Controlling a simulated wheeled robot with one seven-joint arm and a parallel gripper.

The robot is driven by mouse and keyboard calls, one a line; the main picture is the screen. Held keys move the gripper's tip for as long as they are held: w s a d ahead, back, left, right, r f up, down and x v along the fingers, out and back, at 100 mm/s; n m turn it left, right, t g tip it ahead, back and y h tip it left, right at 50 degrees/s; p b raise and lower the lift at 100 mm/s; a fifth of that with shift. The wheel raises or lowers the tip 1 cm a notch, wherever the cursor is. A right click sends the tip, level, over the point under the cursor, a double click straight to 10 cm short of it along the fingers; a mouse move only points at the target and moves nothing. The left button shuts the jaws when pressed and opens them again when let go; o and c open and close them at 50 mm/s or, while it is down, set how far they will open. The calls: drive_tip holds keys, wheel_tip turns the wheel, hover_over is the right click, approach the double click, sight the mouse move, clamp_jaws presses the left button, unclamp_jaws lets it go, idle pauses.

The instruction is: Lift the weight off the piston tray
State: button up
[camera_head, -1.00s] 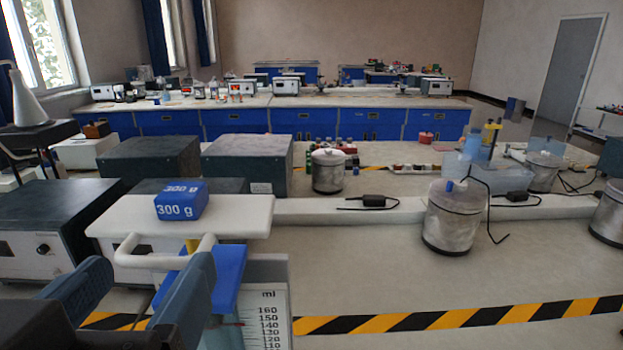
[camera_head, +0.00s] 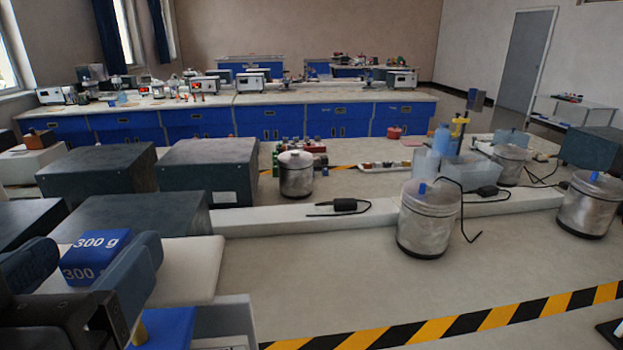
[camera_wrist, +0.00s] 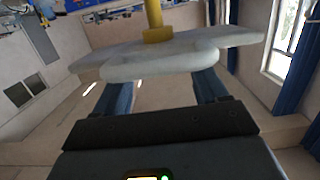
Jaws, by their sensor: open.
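The weight is a blue block (camera_head: 97,250) marked 300 g, resting on the white piston tray (camera_head: 185,268) at the lower left of the head view. My gripper (camera_head: 88,262) is open, with one finger on each side of the weight in that view. I cannot tell whether either finger touches it. In the wrist view, the pale tray (camera_wrist: 165,62) shows from below with its yellow rod (camera_wrist: 154,15). My gripper's fingers (camera_wrist: 163,85) run behind the tray's edge, their tips hidden. The weight is hidden in the wrist view.
Dark boxes (camera_head: 207,168) stand behind the tray. Metal cans (camera_head: 428,225) and a black cabled adapter (camera_head: 345,205) are farther right. Bare bench lies right of the tray, with yellow-black striped tape (camera_head: 450,328) along the front.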

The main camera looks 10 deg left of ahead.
sight(111, 233)
drive_tip(key=x, duration=0.1)
drive_tip(key=p+x, duration=0.1)
drive_tip(key=x, duration=0.3)
drive_tip(key=shift+s+a, duration=0.1)
drive_tip(key=shift+a, duration=0.15)
drive_tip(key=shift+c, duration=0.3)
drive_tip(key=c, duration=1.2)
